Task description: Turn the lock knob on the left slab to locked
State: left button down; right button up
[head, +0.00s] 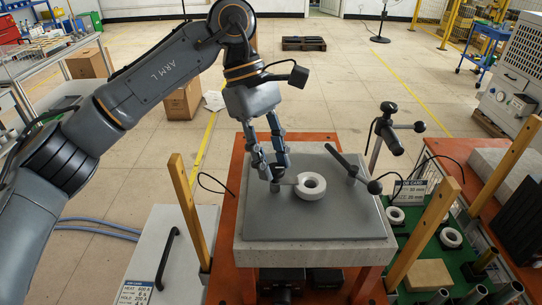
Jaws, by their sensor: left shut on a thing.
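The left slab (315,253) is a thick pale block with a dark grey top plate (300,222), standing on an orange bench. My left gripper (271,174) reaches down from above to the plate's left part. Its fingers are shut on a small grey piece that looks like the lock knob (279,174), mostly hidden between the fingertips. Any marking for locked or unlocked is too small or hidden to read. A pale ring (311,185) lies flat on the plate just right of the fingertips. My right gripper is not in view.
A black lever (341,158) with a ball end stands over the plate, right of the ring. Wooden posts (190,213) rise beside the bench. A green mat (420,272) with rings and metal cylinders lies at right. Another slab (492,163) stands farther right.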

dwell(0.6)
pick_arm(q)
jog(key=c, duration=1)
grip_release()
jog(key=v, duration=1.2)
jog(key=shift+d, duration=0.2)
